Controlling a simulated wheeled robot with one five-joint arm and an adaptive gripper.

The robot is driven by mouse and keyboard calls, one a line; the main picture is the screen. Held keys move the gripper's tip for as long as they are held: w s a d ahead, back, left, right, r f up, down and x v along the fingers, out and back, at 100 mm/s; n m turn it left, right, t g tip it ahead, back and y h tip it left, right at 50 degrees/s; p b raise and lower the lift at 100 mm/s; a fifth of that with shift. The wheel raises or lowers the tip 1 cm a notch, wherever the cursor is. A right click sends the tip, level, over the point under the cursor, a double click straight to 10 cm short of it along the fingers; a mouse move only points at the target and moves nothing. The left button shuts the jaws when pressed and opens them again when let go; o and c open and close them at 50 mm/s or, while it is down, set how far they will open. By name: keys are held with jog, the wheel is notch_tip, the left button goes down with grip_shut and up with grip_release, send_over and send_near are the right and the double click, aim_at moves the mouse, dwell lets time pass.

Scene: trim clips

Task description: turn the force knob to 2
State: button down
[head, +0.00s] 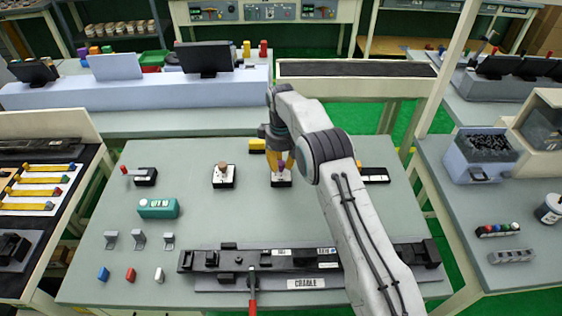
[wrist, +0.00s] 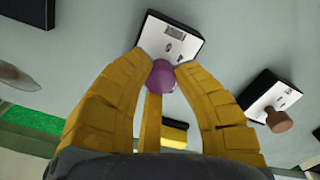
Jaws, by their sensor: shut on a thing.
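A purple knob (wrist: 161,77) sits on a small box with a white face (wrist: 172,40) and black sides. The face has a small grey window and dark marks too small to read. My yellow-fingered gripper (wrist: 160,70) is shut on the purple knob, with its fingertips around the knob's sides. In the head view, my gripper (head: 284,158) reaches down onto the same box (head: 281,182) near the middle of the table. The fingers and wrist partly hide the knob there, and I cannot read its setting.
A similar box with a brown knob (head: 224,170) stands to the left, and a red-lever box (head: 145,176) farther left. A yellow block (head: 257,146) is just behind my gripper. A teal box (head: 158,208), small brackets (head: 138,240) and a long black rail (head: 215,260) lie nearer the front.

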aim_at(281, 163)
jog(key=m, duration=0.7)
jog(key=shift+s+f, duration=0.1)
jog(key=shift+f, duration=0.05)
jog(key=m, duration=0.6)
jog(key=shift+m, duration=0.4)
jog(key=c, duration=0.9)
grip_release()
jog(key=shift+c, duration=0.2)
notch_tip(281, 163, up, 7)
jog(key=shift+r, duration=0.35)
